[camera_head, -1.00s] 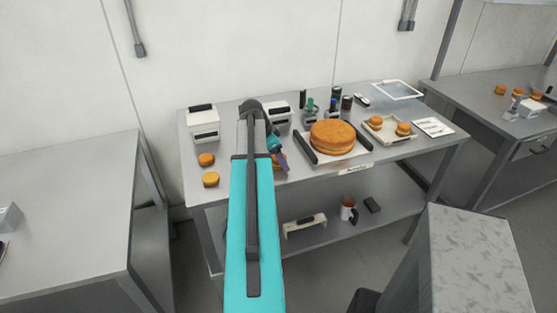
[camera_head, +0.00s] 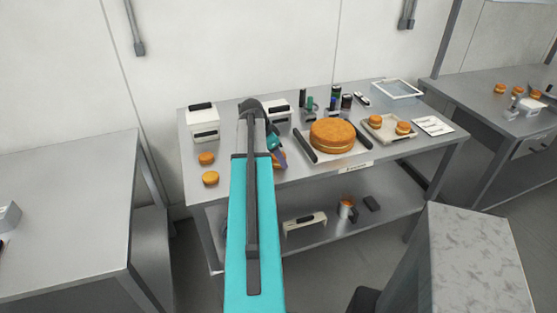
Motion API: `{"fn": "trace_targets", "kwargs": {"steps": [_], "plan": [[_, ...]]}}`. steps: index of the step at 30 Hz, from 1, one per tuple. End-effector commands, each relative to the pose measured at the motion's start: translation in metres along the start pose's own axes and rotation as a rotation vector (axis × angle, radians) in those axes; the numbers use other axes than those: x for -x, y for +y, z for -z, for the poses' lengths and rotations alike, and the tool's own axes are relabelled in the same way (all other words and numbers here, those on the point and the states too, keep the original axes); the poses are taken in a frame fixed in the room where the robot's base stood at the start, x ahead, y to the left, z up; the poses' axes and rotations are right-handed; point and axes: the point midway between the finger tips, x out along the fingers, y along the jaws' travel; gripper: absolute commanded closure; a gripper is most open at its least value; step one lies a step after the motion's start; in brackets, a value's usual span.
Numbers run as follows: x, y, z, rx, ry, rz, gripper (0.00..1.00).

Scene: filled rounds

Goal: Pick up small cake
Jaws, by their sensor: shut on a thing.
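Two small cakes sit at the left front of the grey table: one behind (camera_head: 206,158) and one nearer the front edge (camera_head: 210,178). Two more small cakes (camera_head: 403,128) (camera_head: 376,122) sit on a tray at the right. My gripper (camera_head: 279,160) is over the table's front part, right of the left pair and left of the large cake. It is shut on a small orange-brown cake (camera_head: 275,164), mostly hidden by my arm and the gripper. I cannot tell whether this cake touches the table.
A large round cake (camera_head: 332,135) sits on a tray (camera_head: 352,156) just right of my gripper. A white box (camera_head: 203,126) stands at the back left, with bottles (camera_head: 336,95) at the back middle. The lower shelf holds a mug (camera_head: 346,208).

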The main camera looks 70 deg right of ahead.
Motion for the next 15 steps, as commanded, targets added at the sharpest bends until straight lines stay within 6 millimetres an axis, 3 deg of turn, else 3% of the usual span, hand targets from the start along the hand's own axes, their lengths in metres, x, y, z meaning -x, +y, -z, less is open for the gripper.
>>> {"fn": "trace_targets", "kwargs": {"steps": [15], "plan": [[0.011, -0.001, 0.004, 0.0, 0.001, 0.002, 0.62]]}}
